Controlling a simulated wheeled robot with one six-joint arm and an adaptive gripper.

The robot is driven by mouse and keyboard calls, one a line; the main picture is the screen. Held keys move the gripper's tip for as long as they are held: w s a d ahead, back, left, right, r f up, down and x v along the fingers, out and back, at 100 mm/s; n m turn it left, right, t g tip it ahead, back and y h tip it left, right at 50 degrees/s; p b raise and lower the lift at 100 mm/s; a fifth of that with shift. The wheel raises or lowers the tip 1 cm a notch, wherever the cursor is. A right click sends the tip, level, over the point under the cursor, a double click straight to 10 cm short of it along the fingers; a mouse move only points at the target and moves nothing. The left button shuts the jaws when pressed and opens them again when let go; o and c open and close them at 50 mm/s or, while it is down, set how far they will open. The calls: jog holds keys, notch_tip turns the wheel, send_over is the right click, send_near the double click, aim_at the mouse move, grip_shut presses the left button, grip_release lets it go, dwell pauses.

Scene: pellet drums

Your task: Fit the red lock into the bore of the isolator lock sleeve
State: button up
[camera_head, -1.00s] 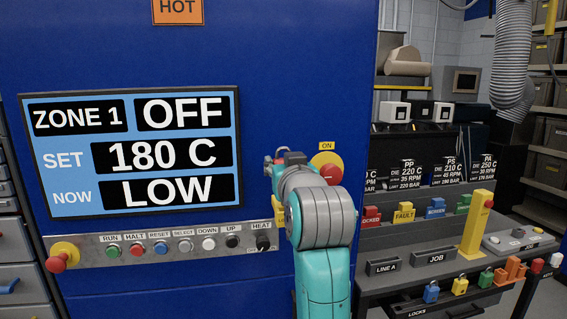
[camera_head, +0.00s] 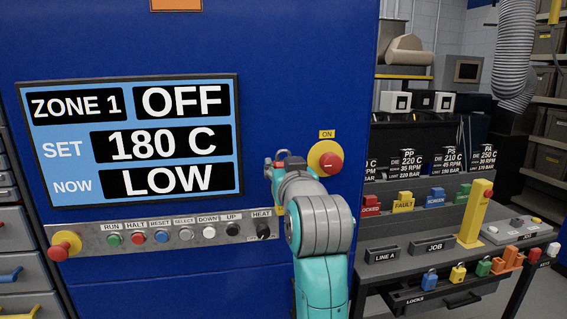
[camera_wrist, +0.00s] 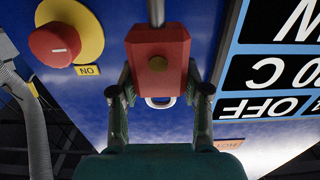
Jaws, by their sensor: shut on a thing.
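The red lock (camera_wrist: 157,48) is a red block with a round brass spot, in the middle of the wrist view. My gripper (camera_wrist: 159,76) is shut on it, one finger on each side. A grey rod (camera_wrist: 156,12) runs from the block to the picture's top edge; I cannot tell whether it belongs to the lock. A pale ring (camera_wrist: 160,102) shows at the block's near end. In the head view my gripper (camera_head: 281,164) is left of the red isolator knob (camera_head: 331,162) on its yellow plate, against the blue cabinet. I cannot make out the sleeve or its bore.
A screen (camera_head: 134,140) is left of my arm, with a button strip (camera_head: 180,236) below it. A bench (camera_head: 430,262) with coloured locks and a yellow post (camera_head: 476,214) stands at the right. The blue panel around my gripper is mostly bare.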

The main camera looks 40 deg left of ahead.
jog(key=shift+f, duration=0.65)
jog(key=shift+f, duration=0.1)
jog(key=o, duration=1.3)
jog(key=shift+o, duration=0.2)
jog(key=shift+d, duration=0.1)
jog(key=v, duration=1.1)
jog(key=shift+s+d, duration=0.3)
